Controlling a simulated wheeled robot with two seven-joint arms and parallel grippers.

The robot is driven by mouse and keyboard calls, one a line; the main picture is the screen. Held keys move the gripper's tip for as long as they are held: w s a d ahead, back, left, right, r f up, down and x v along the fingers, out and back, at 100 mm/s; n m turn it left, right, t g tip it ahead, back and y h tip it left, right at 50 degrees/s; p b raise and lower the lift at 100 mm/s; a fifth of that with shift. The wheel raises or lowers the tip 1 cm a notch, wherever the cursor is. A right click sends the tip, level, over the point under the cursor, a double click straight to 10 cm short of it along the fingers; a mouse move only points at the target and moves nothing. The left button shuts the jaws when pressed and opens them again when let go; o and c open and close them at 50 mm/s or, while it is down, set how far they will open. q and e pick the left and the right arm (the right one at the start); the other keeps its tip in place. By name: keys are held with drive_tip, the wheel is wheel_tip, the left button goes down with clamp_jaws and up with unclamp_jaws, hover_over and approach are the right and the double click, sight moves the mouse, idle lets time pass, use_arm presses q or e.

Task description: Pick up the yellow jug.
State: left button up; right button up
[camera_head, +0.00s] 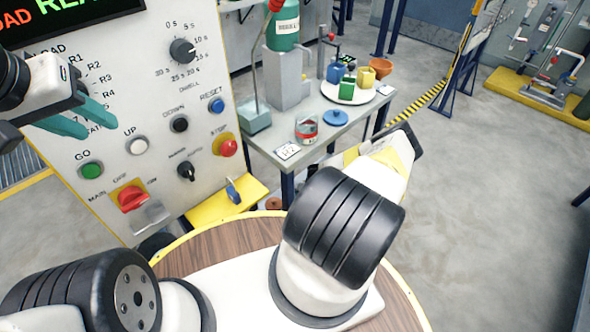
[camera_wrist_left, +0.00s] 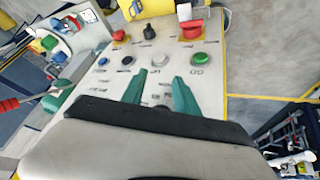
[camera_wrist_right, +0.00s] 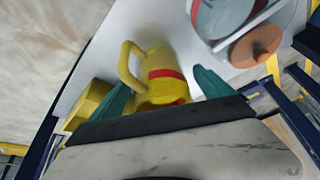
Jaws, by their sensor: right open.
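The yellow jug (camera_wrist_right: 160,62) has a red band and a loop handle on its left side in the right wrist view. It stands on a pale surface. My right gripper (camera_wrist_right: 157,80) is open, with its teal fingers on either side of the jug's near part; whether they touch it, I cannot tell. In the head view my right arm hides most of that gripper. My left gripper (camera_head: 100,128) is open and empty in front of the control panel. It also shows in the left wrist view (camera_wrist_left: 158,78), fingers apart over the panel.
The control panel (camera_head: 140,205) with buttons and knobs fills the left. A table (camera_head: 262,145) behind it bears a red-banded can (camera_head: 307,130), a blue lid (camera_head: 336,118) and a round white tray (camera_head: 372,92) with small items. A round grey container (camera_wrist_right: 228,15) stands near the jug.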

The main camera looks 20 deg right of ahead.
drive_tip(key=c, duration=1.5)
drive_tip(key=shift+r, duration=0.1)
